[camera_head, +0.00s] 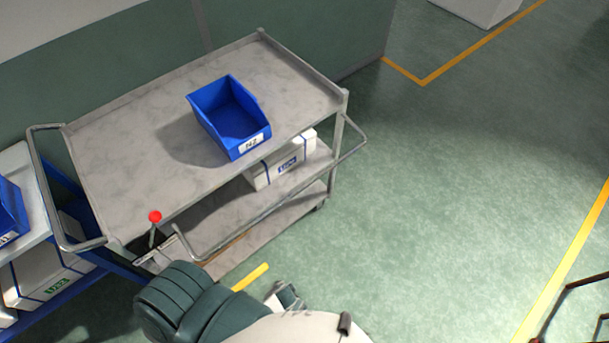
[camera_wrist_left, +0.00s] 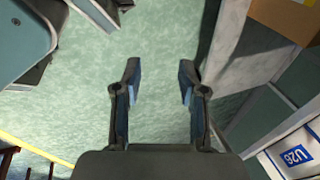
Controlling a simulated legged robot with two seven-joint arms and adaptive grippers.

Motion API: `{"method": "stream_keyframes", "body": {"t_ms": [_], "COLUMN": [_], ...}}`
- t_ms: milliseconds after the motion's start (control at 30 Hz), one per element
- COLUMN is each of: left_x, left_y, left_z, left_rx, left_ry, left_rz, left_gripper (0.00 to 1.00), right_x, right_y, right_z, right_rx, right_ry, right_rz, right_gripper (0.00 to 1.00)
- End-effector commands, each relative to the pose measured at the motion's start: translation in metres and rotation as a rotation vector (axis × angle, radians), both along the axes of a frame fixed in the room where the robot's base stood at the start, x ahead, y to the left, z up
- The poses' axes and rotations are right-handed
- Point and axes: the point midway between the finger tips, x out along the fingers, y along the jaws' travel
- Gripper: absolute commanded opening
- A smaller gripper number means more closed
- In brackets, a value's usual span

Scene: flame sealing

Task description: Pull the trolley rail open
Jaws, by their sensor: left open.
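The grey metal trolley (camera_head: 115,160) stands at the left of the head view with three shelves. A thin tubular rail (camera_head: 237,229) runs along its near side below the top shelf. A bent tube handle (camera_head: 41,187) is at its left end. A red-knobbed lever (camera_head: 155,217) stands near the front left corner. My left gripper (camera_wrist_left: 157,88) is open and empty in the left wrist view, with green floor between its fingers. The trolley's shelf edge is to its right, apart from the fingers. The head view does not clearly show its fingers. My right gripper is not seen.
A blue bin (camera_head: 229,112) sits on the top shelf. A white box (camera_head: 283,162) is on the shelf below. A blue-framed rack with boxes (camera_head: 45,275) adjoins at the left.

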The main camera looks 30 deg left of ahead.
Motion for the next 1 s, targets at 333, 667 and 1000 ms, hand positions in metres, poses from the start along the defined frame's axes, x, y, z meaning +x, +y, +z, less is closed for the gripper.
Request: {"method": "stream_keyframes", "body": {"t_ms": [333,667,1000], "left_x": [0.115,0.126,0.17], "left_y": [-0.041,-0.065,-0.021], "left_z": [0.237,0.352,0.353], "left_rx": [0.781,1.048,1.053], "left_ry": [-0.446,-0.698,-0.701], "left_rz": [-0.264,-0.191,-0.191], "left_gripper": [0.41,0.41,0.41], "right_x": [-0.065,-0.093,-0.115], "right_y": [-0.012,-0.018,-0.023], "right_z": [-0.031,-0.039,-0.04], "right_rx": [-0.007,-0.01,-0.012], "right_ry": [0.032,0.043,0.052], "right_rz": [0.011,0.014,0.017], "right_gripper": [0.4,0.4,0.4]}}
